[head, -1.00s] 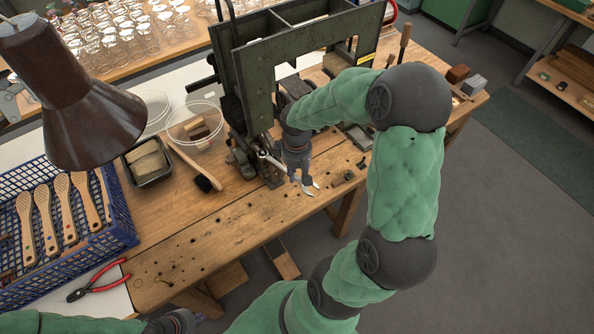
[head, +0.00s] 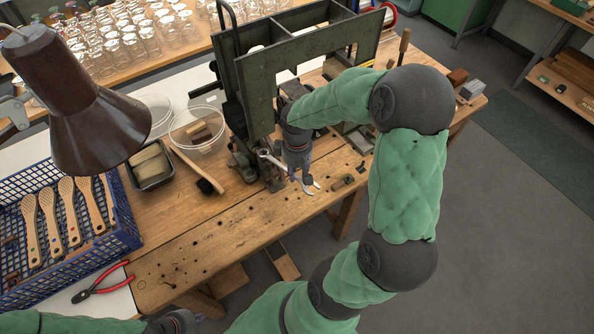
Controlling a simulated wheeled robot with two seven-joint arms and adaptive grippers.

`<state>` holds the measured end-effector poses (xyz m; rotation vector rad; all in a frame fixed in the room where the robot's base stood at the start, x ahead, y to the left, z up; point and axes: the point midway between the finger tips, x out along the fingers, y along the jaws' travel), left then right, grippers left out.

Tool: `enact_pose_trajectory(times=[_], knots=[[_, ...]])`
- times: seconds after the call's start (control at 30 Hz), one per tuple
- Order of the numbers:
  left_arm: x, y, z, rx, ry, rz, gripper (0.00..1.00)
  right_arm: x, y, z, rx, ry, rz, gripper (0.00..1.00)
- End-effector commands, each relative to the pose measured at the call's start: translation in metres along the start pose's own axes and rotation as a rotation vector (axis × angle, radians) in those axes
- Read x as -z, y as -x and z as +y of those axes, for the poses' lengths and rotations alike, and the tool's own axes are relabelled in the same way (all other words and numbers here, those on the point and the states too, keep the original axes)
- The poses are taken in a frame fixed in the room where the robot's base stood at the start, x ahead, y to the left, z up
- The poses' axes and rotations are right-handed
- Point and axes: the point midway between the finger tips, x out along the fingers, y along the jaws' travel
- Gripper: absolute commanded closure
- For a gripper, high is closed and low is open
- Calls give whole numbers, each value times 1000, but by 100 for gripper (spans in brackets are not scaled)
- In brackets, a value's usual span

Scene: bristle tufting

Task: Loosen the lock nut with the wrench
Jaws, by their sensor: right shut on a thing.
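My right gripper (head: 303,176) points down at the front of the dark green machine (head: 255,95), low over the bench. It is shut on the wrench (head: 309,188), whose silver jaw end shows just below the fingers. A second bright metal piece (head: 268,155) shows left of the gripper at the machine's foot; I cannot tell whether it is part of the wrench. The lock nut is too small or hidden to make out. My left gripper (head: 192,319) is at the bottom edge, mostly cut off, away from the machine; its fingers are unclear.
A blue crate (head: 125,205) of wooden brush handles stands left, with red pliers (head: 100,284) in front. A brown lamp (head: 85,110) hangs above the crate. A brush (head: 200,172), a clear bowl (head: 198,128) and a dark tray (head: 150,165) lie beside the machine.

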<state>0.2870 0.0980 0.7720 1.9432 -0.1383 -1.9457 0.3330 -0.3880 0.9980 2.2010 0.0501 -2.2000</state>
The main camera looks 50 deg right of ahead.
Motion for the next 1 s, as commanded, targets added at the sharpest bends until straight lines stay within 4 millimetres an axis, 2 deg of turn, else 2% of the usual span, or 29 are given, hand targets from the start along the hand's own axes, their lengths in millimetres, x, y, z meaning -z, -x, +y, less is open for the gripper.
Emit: enact_pose_trajectory(times=[1.0], knots=[[-1,24,8,0,0,0,100,0,32,0,0,0,1,100]])
